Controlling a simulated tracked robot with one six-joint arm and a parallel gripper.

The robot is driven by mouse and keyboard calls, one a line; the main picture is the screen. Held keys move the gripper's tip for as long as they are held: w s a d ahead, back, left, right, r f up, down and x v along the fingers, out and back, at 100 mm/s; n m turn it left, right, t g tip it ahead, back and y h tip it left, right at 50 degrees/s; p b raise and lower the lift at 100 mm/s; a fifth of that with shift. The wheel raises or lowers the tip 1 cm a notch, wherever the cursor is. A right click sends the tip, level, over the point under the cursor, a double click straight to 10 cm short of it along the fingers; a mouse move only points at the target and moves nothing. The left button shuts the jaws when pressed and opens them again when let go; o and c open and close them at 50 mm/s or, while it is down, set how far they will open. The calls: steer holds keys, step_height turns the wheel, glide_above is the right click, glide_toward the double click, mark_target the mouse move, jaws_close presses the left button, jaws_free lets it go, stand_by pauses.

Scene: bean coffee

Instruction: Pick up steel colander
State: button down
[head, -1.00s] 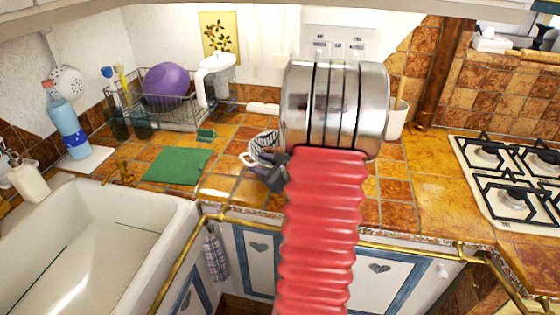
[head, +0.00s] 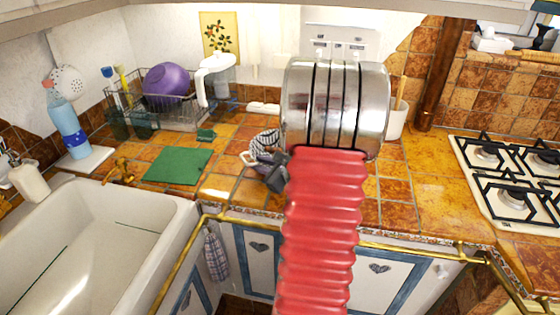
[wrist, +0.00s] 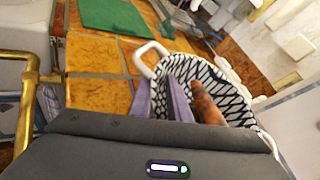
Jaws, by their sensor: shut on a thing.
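The steel colander (head: 264,141) is a pale bowl with a dark slotted pattern and a loop handle. It is on the tiled counter, left of my arm, which partly hides it. In the wrist view the colander (wrist: 225,78) is directly beyond the gripper body, with its white handle at upper left. My gripper (head: 264,158) is at the colander's near side. In the wrist view the grey-purple fingers of my gripper (wrist: 162,98) are closed at its near wall. The exact contact is hard to see, and I cannot tell whether its base is clear of the counter.
A green mat (head: 178,165) lies left of the colander. A dish rack (head: 185,115) with a purple bowl (head: 167,82) and a white jug (head: 215,78) stand behind. The sink (head: 90,240) is at left, the gas hob (head: 510,175) at right. A brass rail (head: 400,247) runs along the front edge.

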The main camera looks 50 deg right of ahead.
stand_by(0.4)
step_height(320, 180, up, 10)
stand_by(0.6)
stand_by(0.9)
